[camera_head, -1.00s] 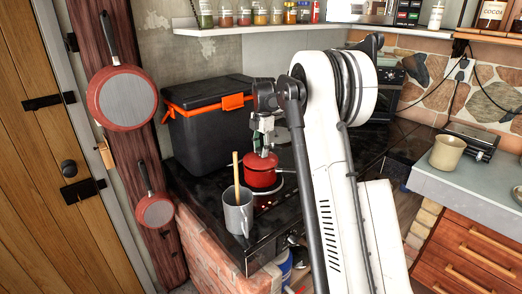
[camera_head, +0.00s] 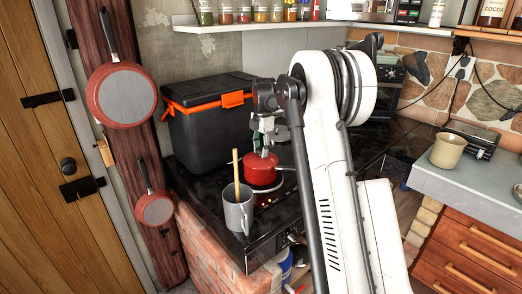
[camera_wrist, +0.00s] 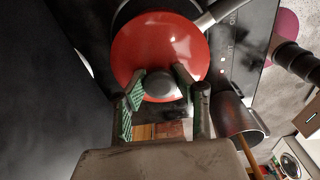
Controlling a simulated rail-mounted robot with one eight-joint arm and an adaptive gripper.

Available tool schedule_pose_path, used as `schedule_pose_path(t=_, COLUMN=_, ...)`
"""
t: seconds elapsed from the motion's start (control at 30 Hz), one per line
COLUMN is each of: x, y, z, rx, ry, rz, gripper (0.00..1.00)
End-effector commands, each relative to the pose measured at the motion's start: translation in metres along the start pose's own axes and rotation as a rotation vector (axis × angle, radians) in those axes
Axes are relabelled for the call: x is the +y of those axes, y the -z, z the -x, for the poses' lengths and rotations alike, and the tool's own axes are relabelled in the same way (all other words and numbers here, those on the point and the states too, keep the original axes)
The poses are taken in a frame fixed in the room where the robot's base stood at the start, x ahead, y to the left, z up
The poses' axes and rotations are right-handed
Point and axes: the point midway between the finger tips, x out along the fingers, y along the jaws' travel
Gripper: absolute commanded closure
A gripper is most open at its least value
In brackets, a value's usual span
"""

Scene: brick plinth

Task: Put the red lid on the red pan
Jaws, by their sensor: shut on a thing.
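The red lid (camera_wrist: 145,45) has a grey knob (camera_wrist: 161,88), and my gripper (camera_wrist: 165,80) is shut on that knob from above. The red pan (camera_head: 262,176) stands on the black stove top, with the lid and my gripper (camera_head: 262,143) directly over it in the head view. In the wrist view the lid hides most of the pan; a dark rim shows past the lid's far edge and a grey handle (camera_wrist: 222,12) runs to the upper right. I cannot tell whether the lid is fully seated.
A grey mug (camera_head: 238,212) with a wooden stick stands close in front of the pan. A black cooler box (camera_head: 208,130) with orange trim stands behind left. Two red pans (camera_head: 122,97) hang on the post at left. A spice shelf (camera_head: 240,27) is above.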

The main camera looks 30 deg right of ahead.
Motion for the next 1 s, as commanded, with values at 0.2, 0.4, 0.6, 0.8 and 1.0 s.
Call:
schedule_pose_path(t=0.2, x=0.0, y=0.0, z=-0.001, rx=0.0, ry=0.0, rz=0.0, gripper=0.53)
schedule_pose_path(t=0.4, x=0.0, y=0.0, z=-0.001, rx=0.0, ry=0.0, rz=0.0, gripper=0.51)
schedule_pose_path(t=0.6, x=0.0, y=0.0, z=0.006, rx=0.0, ry=0.0, rz=0.0, gripper=0.51)
schedule_pose_path(t=0.8, x=0.0, y=0.0, z=0.039, rx=0.0, ry=0.0, rz=0.0, gripper=0.51)
schedule_pose_path(t=1.0, x=0.0, y=0.0, z=0.079, rx=0.0, ry=0.0, rz=-0.001, gripper=0.51)
